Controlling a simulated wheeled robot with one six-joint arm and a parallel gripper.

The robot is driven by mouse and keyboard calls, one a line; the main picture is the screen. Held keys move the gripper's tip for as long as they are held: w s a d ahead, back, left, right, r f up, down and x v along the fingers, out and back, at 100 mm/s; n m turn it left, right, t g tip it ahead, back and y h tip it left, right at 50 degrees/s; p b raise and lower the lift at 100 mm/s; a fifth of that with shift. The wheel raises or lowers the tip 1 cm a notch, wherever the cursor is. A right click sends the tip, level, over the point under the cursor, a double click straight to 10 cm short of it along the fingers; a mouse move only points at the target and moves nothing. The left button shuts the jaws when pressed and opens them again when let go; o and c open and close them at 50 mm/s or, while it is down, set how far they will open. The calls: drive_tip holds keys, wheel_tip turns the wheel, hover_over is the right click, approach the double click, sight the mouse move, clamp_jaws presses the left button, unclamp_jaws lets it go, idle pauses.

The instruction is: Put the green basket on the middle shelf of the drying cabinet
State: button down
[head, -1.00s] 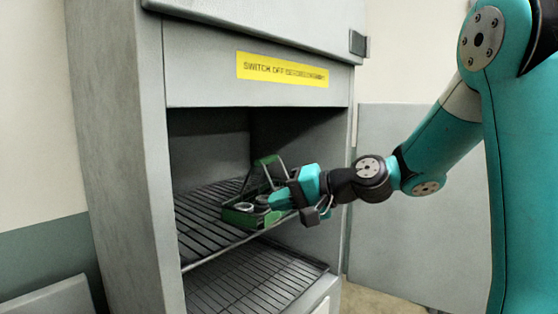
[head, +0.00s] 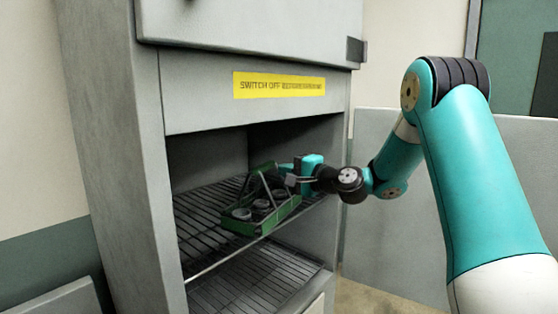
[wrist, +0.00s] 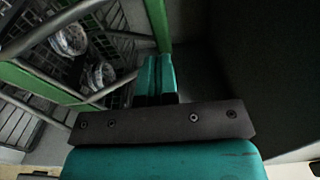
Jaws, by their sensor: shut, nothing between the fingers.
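The green basket (head: 247,229) rests on the wire shelf (head: 195,213) of the grey cabinet, close to the shelf's front edge. Its handle stands up and several grey rings (head: 242,214) lie inside. My gripper (head: 288,169) is shut and empty, just behind and right of the basket's handle. In the wrist view the shut fingers (wrist: 156,77) are beside a green bar of the basket (wrist: 38,82), with rings (wrist: 70,40) to their left. I cannot tell whether the fingers touch the basket.
Another wire shelf (head: 240,283) lies below, empty where it shows. The cabinet's raised door (head: 245,25) and the panel with a yellow label (head: 279,85) are above the opening. The right side wall is close to my wrist. The left part of the basket's shelf is clear.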

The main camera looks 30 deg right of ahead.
drive_tip(key=shift+w+a+p, duration=0.2)
drive_tip(key=shift+w+a, duration=0.05)
drive_tip(key=shift+a, duration=0.3)
drive_tip(key=shift+w+a+p, duration=0.15)
drive_tip(key=shift+w+a, duration=0.05)
drive_tip(key=shift+a, duration=0.3)
drive_tip(key=a, duration=0.1)
drive_tip(key=w+a, duration=0.2)
drive_tip(key=a, duration=0.1)
drive_tip(key=shift+a, duration=0.1)
drive_tip(key=shift+s, duration=0.1)
drive_tip(key=shift+s+d+f, duration=0.1)
drive_tip(key=shift+d, duration=0.3)
drive_tip(key=s+d+b, duration=0.1)
drive_tip(key=d+b, duration=0.1)
drive_tip(key=d, duration=0.1)
drive_tip(key=b, duration=0.5)
approach(264, 171)
drive_tip(key=d, duration=0.1)
drive_tip(key=s+d, duration=0.1)
drive_tip(key=d, duration=0.1)
